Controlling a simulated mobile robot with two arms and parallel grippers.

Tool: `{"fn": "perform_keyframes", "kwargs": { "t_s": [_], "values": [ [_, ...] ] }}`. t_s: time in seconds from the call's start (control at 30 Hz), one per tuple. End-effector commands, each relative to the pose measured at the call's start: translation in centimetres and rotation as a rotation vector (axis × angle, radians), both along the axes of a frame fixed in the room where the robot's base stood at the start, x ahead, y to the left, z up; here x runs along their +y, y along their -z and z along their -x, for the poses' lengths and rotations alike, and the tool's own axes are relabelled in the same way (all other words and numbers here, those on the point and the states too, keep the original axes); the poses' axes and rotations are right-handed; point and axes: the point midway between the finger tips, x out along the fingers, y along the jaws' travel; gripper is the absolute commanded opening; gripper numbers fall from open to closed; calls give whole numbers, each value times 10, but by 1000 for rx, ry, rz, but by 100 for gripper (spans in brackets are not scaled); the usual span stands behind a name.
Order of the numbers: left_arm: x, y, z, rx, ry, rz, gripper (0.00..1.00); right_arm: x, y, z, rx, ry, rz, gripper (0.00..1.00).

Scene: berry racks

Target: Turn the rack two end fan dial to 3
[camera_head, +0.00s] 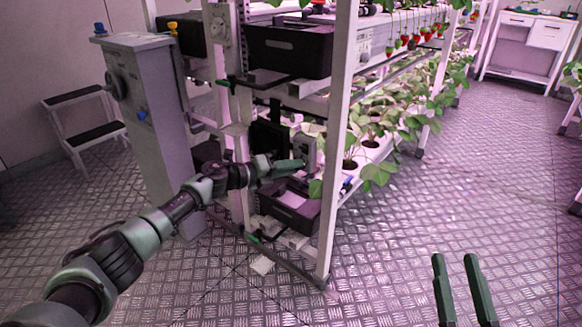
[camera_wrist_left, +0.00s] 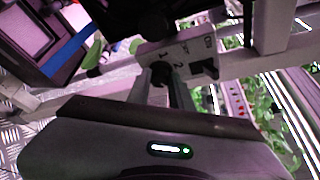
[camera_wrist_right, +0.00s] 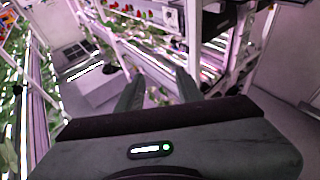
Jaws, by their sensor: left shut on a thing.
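The fan dial (camera_wrist_left: 161,73) is a dark round knob on a pale plate (camera_wrist_left: 200,48) marked 1 and 2 in the left wrist view. My left gripper (camera_wrist_left: 172,78) is shut on the dial, with its fingers hiding part of it. No 3 can be made out, and the dial's setting cannot be read. In the head view my left gripper (camera_head: 298,164) reaches the end of the rack (camera_head: 338,130), and the dial is hidden there. My right gripper (camera_head: 455,257) is open and empty over the floor, its fingers apart in the right wrist view (camera_wrist_right: 158,80).
A black crate (camera_head: 290,205) sits low on the rack below my left gripper, and another black crate (camera_head: 288,50) sits above. A grey pillar (camera_head: 150,120) and a step stool (camera_head: 85,125) stand to the left. The floor (camera_head: 480,170) at right is clear.

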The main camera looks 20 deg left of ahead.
Motion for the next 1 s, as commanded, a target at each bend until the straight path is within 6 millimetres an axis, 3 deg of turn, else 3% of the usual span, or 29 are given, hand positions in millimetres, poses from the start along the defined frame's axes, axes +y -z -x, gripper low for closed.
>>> {"fn": "perform_keyframes", "kwargs": {
  "t_s": [0.2, 0.23, 0.3, 0.7, 1.0],
  "values": [
    [-1, 2, 1, 3, 2, -2, 0, 0, 0, 0, -1, 0, 0, 36],
    [-1, 2, 1, 3, 3, -1, 30, 0, 0, 0, -1, 0, 0, 36],
    [-1, 2, 1, 3, 3, -1, 43, 0, 0, 0, -1, 0, 0, 36],
    [3, 0, 3, 2, 0, 0, 43, 0, 2, -1, 18, 1, 4, 36],
    [26, -8, 31, 3, -1, -1, 43, -6, 55, -8, 297, 17, 79, 36]
  ]
}}
